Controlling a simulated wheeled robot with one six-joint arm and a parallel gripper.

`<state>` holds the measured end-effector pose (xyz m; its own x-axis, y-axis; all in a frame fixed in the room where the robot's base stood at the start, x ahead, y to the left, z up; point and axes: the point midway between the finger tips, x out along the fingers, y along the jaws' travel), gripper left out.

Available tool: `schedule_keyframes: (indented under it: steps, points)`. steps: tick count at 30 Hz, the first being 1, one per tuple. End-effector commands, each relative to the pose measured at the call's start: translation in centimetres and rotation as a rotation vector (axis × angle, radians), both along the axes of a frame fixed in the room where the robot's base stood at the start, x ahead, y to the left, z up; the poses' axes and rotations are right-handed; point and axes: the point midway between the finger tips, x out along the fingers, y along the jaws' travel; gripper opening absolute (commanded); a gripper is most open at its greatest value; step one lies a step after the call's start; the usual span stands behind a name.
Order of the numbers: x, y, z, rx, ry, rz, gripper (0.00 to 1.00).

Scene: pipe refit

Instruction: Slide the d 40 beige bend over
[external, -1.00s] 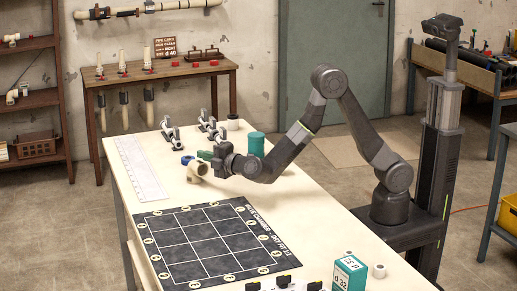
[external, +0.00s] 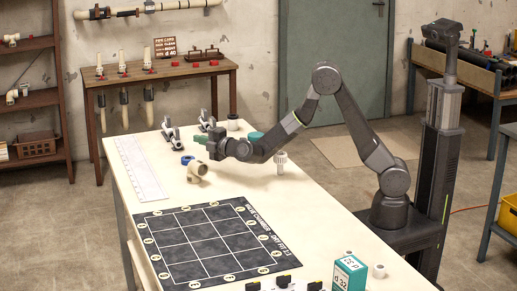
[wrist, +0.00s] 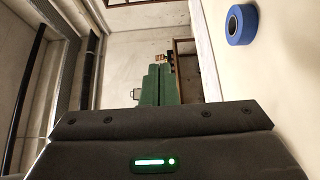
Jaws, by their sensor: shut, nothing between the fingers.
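The beige bend (external: 197,171) lies on the pale table, left of the middle, with an open end facing the front right. My gripper (external: 198,139) is above the table, up and just behind the bend, apart from it. Its green fingers point left in the external view. In the wrist view the fingers (wrist: 160,85) are together with nothing between them. The bend does not show in the wrist view.
A blue tape roll (external: 187,160) lies behind the bend and also shows in the wrist view (wrist: 241,24). A white fitting (external: 281,162) stands to the right. A teal object (external: 256,136) is partly hidden by my arm. The black grid mat (external: 205,240) lies in front.

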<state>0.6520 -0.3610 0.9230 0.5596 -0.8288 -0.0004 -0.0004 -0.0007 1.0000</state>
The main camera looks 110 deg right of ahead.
Motion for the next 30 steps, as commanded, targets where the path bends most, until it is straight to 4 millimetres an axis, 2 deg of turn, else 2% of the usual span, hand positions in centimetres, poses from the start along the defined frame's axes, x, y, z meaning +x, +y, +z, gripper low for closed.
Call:
schedule_keyframes:
  steps: [14,17,21,22,30]
  points:
    - [0.0,0.0,0.3,-0.001,-0.001,0.0,0.0]
    - [0.0,0.0,1.9,-0.003,-0.004,0.0,0.0]
    - [0.0,0.0,6.1,-0.001,-0.006,0.002,0.0]
    - [0.5,-0.5,5.3,0.027,0.015,0.013,0.0]
    - [3.8,-2.7,2.5,0.249,0.116,0.131,0.0]
